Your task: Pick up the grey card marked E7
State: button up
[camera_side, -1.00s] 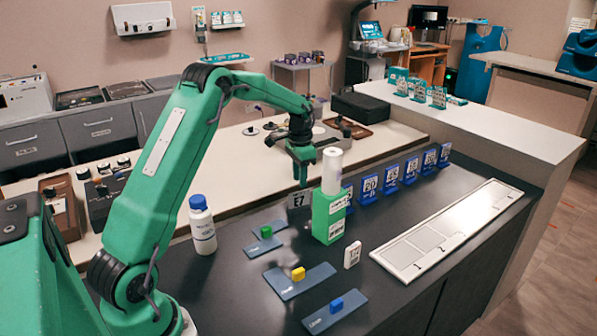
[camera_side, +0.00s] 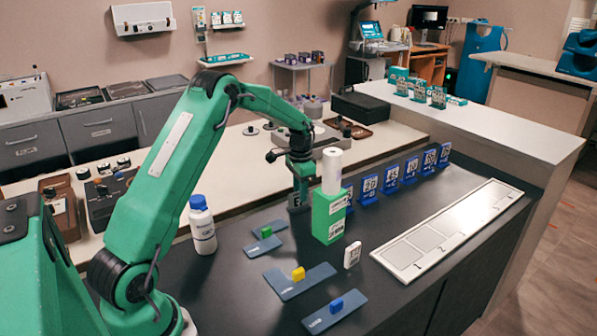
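The grey card marked E7 (camera_side: 295,208) stands upright at the far edge of the dark counter, left of the green box. Its marking is now mostly covered by my gripper. My gripper (camera_side: 300,192) points down at the card, its fingers overlapping the card's upper part in the picture. I cannot tell whether the fingers touch the card or how far apart they are.
A green box (camera_side: 327,218) with a white roll (camera_side: 332,170) on top stands close to the right of my gripper. Several blue number cards (camera_side: 391,174) stand behind it to the right. A white bottle (camera_side: 202,228) is left. A small white tag (camera_side: 352,255) stands in front.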

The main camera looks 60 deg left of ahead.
aim_at(300, 206)
jog(key=shift+f, duration=1.5)
jog(key=shift+c, duration=0.2)
grip_shut()
